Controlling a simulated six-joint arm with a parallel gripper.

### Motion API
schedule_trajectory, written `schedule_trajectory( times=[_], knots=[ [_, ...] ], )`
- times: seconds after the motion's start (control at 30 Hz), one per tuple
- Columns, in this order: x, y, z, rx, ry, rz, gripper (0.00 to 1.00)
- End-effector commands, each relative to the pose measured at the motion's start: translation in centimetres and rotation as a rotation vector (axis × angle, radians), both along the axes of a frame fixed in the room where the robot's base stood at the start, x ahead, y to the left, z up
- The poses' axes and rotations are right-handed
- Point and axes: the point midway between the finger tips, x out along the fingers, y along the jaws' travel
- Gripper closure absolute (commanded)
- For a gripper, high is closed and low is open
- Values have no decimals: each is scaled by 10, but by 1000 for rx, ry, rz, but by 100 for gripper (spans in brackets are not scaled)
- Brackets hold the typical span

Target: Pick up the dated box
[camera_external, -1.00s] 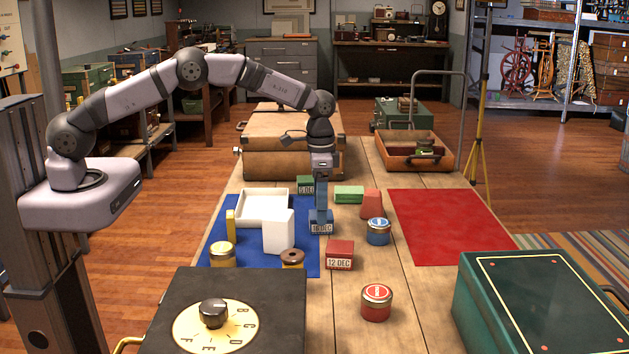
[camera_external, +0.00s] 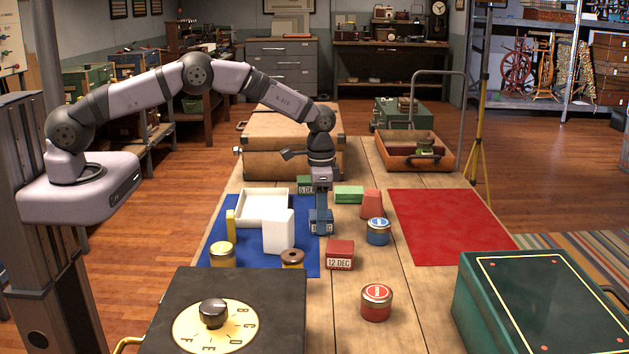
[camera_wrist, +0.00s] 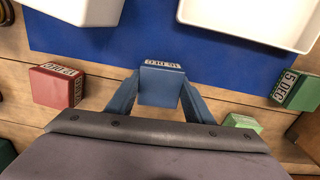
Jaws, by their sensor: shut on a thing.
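My gripper (camera_external: 320,215) is low over the table and shut on a blue box. The blue box (camera_wrist: 161,87) is between both fingers in the wrist view, its pale date label on the far edge, ending in DEC. In the external view the box (camera_external: 320,228) is at the right edge of the blue mat, partly covered by the fingers. A red box (camera_external: 340,255) labelled 12 DEC is nearer the camera and to the right. A dark green box (camera_external: 305,183) labelled 5 DEC is behind my gripper. I cannot tell whether the blue box is clear of the surface.
A white tray (camera_external: 263,221) and a white block (camera_external: 278,232) are left of my gripper on the blue mat (camera_external: 232,252). A light green block (camera_external: 349,194), red tapered block (camera_external: 371,204) and blue tin (camera_external: 378,232) are to the right. The red mat (camera_external: 450,225) is empty.

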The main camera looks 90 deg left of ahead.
Motion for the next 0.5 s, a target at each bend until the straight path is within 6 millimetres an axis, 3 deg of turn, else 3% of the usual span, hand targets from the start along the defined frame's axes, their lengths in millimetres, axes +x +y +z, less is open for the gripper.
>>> schedule_trajectory(
  times=[0.27, 0.5],
  knots=[
    [1, 0, 16, 1, -4, 0, 77],
    [1, 0, 54, 1, -6, 0, 77]
  ],
)
